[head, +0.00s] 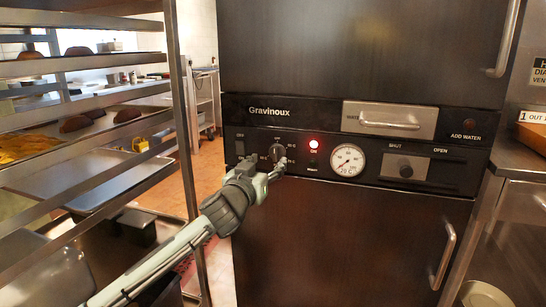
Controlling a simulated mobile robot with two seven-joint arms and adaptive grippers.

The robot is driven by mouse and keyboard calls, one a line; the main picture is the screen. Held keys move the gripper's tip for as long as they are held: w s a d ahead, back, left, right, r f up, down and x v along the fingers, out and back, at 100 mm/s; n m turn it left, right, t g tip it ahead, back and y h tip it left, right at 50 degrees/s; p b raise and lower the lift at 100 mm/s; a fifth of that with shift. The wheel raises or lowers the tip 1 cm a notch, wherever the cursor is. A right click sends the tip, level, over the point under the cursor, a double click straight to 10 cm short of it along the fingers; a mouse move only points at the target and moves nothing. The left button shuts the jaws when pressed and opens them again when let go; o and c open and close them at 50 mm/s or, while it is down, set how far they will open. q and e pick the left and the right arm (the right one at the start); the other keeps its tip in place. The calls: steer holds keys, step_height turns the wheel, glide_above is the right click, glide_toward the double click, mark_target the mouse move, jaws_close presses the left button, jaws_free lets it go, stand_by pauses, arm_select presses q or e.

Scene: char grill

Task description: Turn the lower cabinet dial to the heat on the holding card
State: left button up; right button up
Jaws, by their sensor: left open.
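The cabinet dial (278,152) is a dark round knob on the black control panel (232,115) marked Gravinoux. Small heat labels ring it, with what looks like OFF above; the others are too small to read surely, and I cannot tell its setting. My left gripper (265,167) is open just below the dial, its fingers pointing up at the panel. Its right fingertip overlaps the dial's lower edge; I cannot tell if they touch. A card (538,72) is cut off at the right edge, with only parts of words showing. My right gripper is not in view.
A red lamp (314,144), a round gauge (347,160) and a shut/open slider (405,170) sit right of the dial. The lower door handle (443,256) sticks out at right. A metal tray rack (181,110) stands close on the left. A sign (533,117) reads "1 OUT".

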mark_target(275, 154)
arm_select(q)
steer(key=x, duration=0.5)
steer(key=shift+w+d, duration=0.15)
steer(key=shift+w, duration=0.1)
steer(key=c, duration=1.1)
